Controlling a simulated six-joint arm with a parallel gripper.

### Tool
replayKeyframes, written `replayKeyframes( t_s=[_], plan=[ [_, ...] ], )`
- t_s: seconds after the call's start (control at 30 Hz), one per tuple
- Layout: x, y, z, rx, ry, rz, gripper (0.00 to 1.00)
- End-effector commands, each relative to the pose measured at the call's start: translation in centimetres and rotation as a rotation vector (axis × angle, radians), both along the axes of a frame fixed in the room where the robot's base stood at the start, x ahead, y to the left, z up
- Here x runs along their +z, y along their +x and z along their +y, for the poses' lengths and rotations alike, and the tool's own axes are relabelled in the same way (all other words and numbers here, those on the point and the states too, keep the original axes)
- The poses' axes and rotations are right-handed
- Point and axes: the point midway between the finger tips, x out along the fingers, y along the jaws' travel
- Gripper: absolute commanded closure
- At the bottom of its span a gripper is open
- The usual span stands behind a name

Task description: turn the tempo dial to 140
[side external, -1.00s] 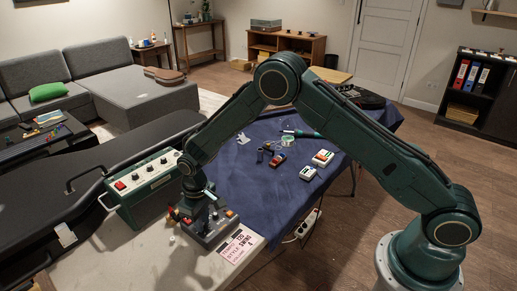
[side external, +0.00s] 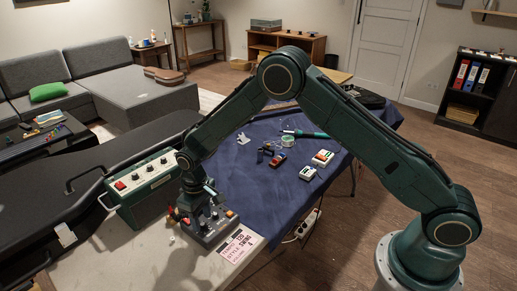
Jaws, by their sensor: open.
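A grey box with several knobs (side external: 212,232) sits on the pale tabletop by the blue cloth; the tempo dial cannot be singled out at this size. A printed card (side external: 239,245) lies at its front right, with lines of text too small to read fully. My gripper (side external: 196,207) points down, open, close over the back left part of the box. It hides some of the box's top, and I cannot tell whether the fingers touch a knob.
A green amplifier-like unit with knobs (side external: 146,186) stands close behind left, beside a black guitar case (side external: 60,200). Small pedals (side external: 322,158) and tools lie on the blue cloth (side external: 255,190) to the right. Small red items (side external: 174,214) are left of the box.

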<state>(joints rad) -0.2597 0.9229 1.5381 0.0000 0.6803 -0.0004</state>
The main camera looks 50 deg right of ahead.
Motion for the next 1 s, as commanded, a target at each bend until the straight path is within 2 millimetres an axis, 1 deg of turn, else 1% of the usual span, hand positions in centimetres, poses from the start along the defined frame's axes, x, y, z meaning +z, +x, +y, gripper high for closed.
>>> replayKeyframes(
  t_s=[0.17, 0.6, 0.7, 0.8, 1.0],
  plan=[
    [2.4, 0.1, 0.0, 0.0, 0.001, -0.004, 0.6],
    [9.7, 0.0, 0.0, 0.0, 0.001, -0.003, 0.6],
    [11.0, 0.0, 0.0, 0.0, 0.001, -0.003, 0.6],
    [11.7, 0.0, 0.0, 0.0, 0.001, -0.002, 0.6],
    [12.4, 0.0, 0.0, 0.0, 0.0, -0.001, 0.6]
  ],
)
